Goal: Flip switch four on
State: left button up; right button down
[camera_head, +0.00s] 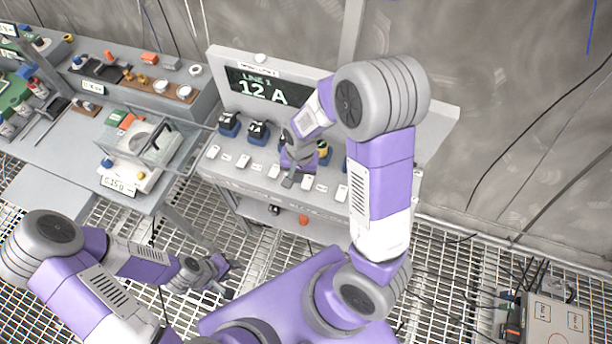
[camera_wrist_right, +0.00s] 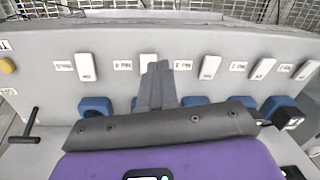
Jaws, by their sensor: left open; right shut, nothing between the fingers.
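A grey console carries a row of white rocker switches with small printed labels between them. Counting from the left in the head view, the fourth switch (camera_head: 308,181) sits just right of my right gripper (camera_head: 288,183). In the right wrist view the row runs the other way, and the fourth switch (camera_wrist_right: 147,62) is partly covered by the fingertips. My right gripper (camera_wrist_right: 157,68) is shut and empty, its tips at that switch; I cannot tell whether they touch it. My left gripper (camera_head: 222,278) is open and empty, low over the grating, away from the console.
A display (camera_head: 265,90) reading "LINE 1 12 A" stands behind the switches. Blue sockets with dark plugs (camera_head: 229,122) line the console behind the switch row. A cluttered workbench (camera_head: 70,150) stands at left. A grey box (camera_head: 548,325) sits at lower right.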

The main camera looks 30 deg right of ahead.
aim_at(306, 186)
notch_tip(306, 186, up, 7)
jog(key=d+m, duration=0.2)
jog(key=d, duration=0.1)
jog(key=shift+w+m+h, duration=0.25)
jog(key=shift+m+h, duration=0.05)
jog(key=shift+h, duration=0.1)
jog(key=shift+a, duration=0.1)
notch_tip(306, 186, down, 14)
jog(key=b, duration=0.3)
jog(key=shift+r, duration=0.1)
